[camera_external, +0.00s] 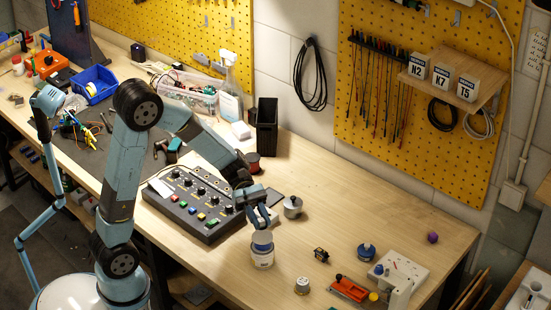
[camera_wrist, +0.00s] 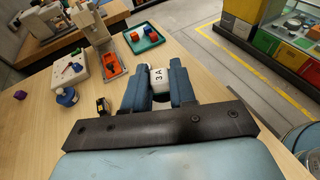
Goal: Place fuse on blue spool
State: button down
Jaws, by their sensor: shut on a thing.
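The fuse is a white body marked "3A" (camera_wrist: 158,76), held between the two fingers of my gripper (camera_wrist: 159,92) in the wrist view. In the external view my gripper (camera_external: 263,224) points down, with a white and blue-grey cylindrical body (camera_external: 262,258) just below its fingertips. Whether that body touches the bench is hard to tell. The blue spool (camera_external: 366,252) stands upright on the bench to the right, apart from my gripper. It also shows at the left of the wrist view (camera_wrist: 67,97), with nothing resting on it.
A small black part (camera_external: 321,255) lies between my gripper and the spool. A small white-grey cylinder (camera_external: 302,285), red tray (camera_external: 350,288), white board (camera_external: 398,270) and purple cube (camera_external: 432,237) stand nearby.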

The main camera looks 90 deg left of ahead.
jog(key=shift+w+f, duration=0.2)
jog(key=shift+f, duration=1.55)
jog(key=shift+f, duration=0.15)
jog(key=c, duration=0.9)
grip_release()
